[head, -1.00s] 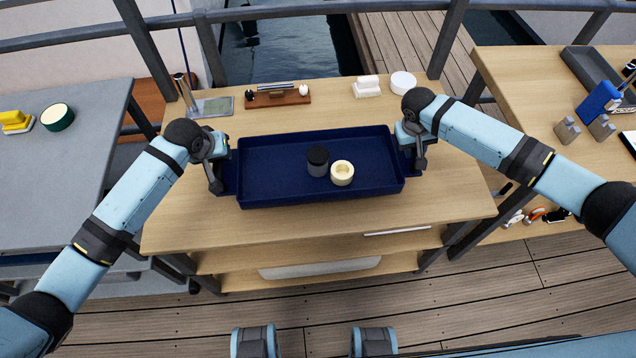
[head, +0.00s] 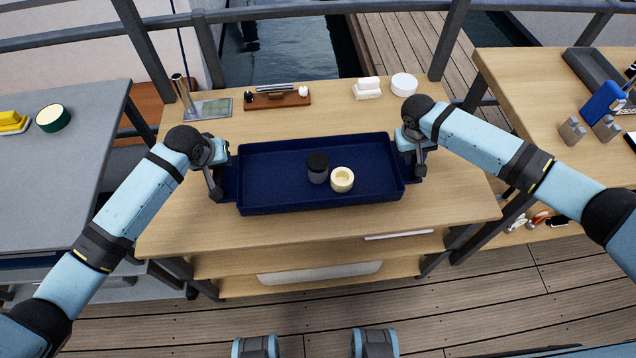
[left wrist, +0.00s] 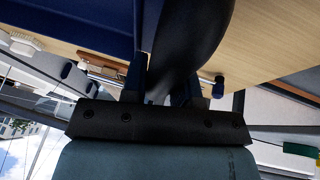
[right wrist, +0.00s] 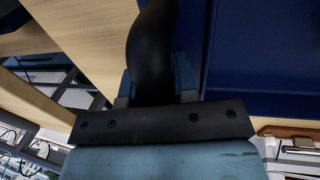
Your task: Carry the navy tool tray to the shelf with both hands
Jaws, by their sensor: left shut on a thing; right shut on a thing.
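The navy tool tray (head: 275,162) is in the middle of the head view, over the wooden bench top, and looks level. A dark-lidded grey jar (head: 318,168) and a cream ring-shaped cup (head: 342,180) stand inside it. My left gripper (head: 220,185) is shut on the tray's left end handle. My right gripper (head: 412,165) is shut on the right end handle. The tray's navy side also fills part of the right wrist view (right wrist: 260,60) and shows at the top of the left wrist view (left wrist: 95,18). Whether the tray's underside touches the bench cannot be told.
The wooden bench (head: 300,232) has lower shelves (head: 225,285). At its back are a metal stand (head: 205,108), a wooden pen block (head: 277,97), a white brush (head: 367,88) and a white round tub (head: 404,84). A grey table (head: 60,180) stands left, another wooden bench (head: 530,100) right.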

